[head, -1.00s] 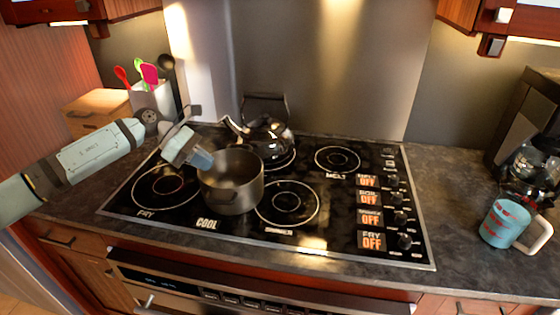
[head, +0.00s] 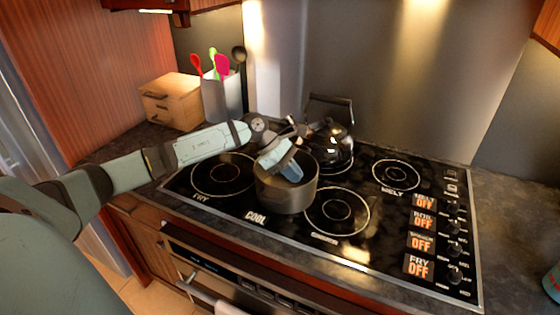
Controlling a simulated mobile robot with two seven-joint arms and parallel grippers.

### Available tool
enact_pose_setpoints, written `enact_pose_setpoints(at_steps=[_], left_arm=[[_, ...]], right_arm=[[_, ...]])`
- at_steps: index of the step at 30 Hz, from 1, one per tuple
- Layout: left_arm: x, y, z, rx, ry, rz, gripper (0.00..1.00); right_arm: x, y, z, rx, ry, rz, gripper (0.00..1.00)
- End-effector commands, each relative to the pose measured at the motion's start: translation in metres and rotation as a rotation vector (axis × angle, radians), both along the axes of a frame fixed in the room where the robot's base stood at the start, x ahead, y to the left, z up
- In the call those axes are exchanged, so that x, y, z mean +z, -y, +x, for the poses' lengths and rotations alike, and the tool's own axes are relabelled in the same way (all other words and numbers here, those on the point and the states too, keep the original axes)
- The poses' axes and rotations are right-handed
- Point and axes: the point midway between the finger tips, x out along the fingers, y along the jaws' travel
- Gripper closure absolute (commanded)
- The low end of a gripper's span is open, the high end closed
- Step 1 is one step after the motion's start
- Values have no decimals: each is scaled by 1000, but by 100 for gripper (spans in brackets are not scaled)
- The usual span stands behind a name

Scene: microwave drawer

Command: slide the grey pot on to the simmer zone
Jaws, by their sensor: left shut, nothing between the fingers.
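The grey pot (head: 286,196) stands on the black cooktop, between the fry ring and the front middle ring. Its right side slightly overlaps the left edge of that front middle ring, the simmer zone (head: 337,212), whose label is blurred. My left gripper (head: 291,173) is shut and empty. It points down over the pot's opening, with its tips appearing inside the rim. I cannot tell whether they touch the pot's wall. The gripper hides part of the pot's far rim. My right gripper is not in view.
A dark kettle (head: 330,147) stands on the ring behind the pot. The fry ring (head: 222,175) and melt ring (head: 397,175) are bare. Knobs with "OFF" displays (head: 419,243) line the right side. A utensil holder (head: 222,95) and wooden box (head: 171,101) stand at the back left.

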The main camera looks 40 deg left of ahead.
Motion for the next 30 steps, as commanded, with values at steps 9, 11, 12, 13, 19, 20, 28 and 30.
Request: enact_pose_setpoints(at_steps=[9, 11, 12, 13, 19, 20, 28, 30], left_arm=[[-1, 13, 3, 1, -1, 0, 100], [-1, 12, 3, 1, -1, 0, 100], [-1, 12, 3, 1, -1, 0, 100], [-1, 12, 3, 1, -1, 0, 100], [-3, 24, 6, -2, 1, -1, 100], [-4, 29, 7, -1, 2, -2, 100], [-5, 106, 25, -5, 3, -3, 100], [-5, 126, 30, -5, 3, -2, 100]], right_arm=[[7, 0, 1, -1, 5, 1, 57], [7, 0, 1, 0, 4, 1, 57], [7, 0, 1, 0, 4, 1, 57], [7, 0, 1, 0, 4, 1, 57], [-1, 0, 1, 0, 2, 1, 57], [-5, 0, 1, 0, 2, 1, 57], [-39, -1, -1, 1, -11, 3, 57], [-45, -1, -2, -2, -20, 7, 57]])
